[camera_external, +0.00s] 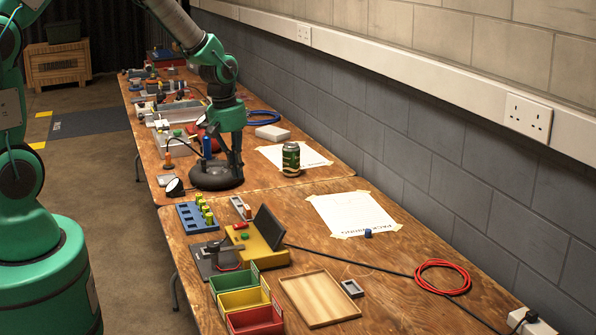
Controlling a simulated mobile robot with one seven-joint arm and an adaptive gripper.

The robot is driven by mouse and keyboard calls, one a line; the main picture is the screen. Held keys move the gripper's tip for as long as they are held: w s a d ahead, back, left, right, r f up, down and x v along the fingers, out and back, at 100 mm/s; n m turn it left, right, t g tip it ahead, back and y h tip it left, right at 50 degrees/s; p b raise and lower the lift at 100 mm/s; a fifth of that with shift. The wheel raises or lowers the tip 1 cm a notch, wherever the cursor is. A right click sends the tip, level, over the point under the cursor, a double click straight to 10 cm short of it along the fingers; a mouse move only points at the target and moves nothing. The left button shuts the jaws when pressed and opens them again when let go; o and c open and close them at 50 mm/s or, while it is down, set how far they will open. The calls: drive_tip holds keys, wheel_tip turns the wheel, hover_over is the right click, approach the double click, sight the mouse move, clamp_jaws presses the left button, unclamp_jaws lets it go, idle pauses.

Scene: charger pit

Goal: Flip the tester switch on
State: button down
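A yellow box with a dark, tilted panel (271,227) stands on the near bench and looks like the tester. A small red part (240,226) and a green round part (245,236) show on its top. I cannot tell which part is the switch. My gripper (235,172) points down over the far bench, behind and left of the yellow box and apart from it. Its dark fingers overlap a black round base (216,180) in the picture. Whether they touch it, or are open or shut, is unclear.
A blue rack with yellow-topped parts (195,218) and a small white-and-red item (241,207) stand close to the yellow box. Green, yellow and red bins (245,301) and a wooden tray (318,298) lie in front. A can (291,159) stands right of my gripper. A cable crosses the bench rightward.

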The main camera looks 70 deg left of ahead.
sight(247, 223)
drive_tip(key=f+b, duration=0.1)
drive_tip(key=f, duration=0.3)
drive_tip(key=w+f+b, duration=0.1)
drive_tip(key=f, duration=0.4)
drive_tip(key=w+f+b, duration=0.1)
drive_tip(key=f, duration=0.3)
drive_tip(key=shift+f+b, duration=0.3)
drive_tip(key=shift+f, duration=0.05)
drive_tip(key=shift+w+f+g+p, duration=0.1)
drive_tip(key=shift+g+p, duration=0.2)
drive_tip(key=shift+p, duration=0.45)
drive_tip(key=shift+f+p, duration=0.1)
drive_tip(key=shift+p, duration=0.2)
drive_tip(key=shift+f, duration=0.2)
drive_tip(key=shift+r, duration=0.1)
drive_tip(key=shift+s+r+p, duration=0.25)
drive_tip(key=shift+s+p, duration=0.1)
drive_tip(key=shift+s, duration=0.3)
drive_tip(key=shift+r, duration=0.15)
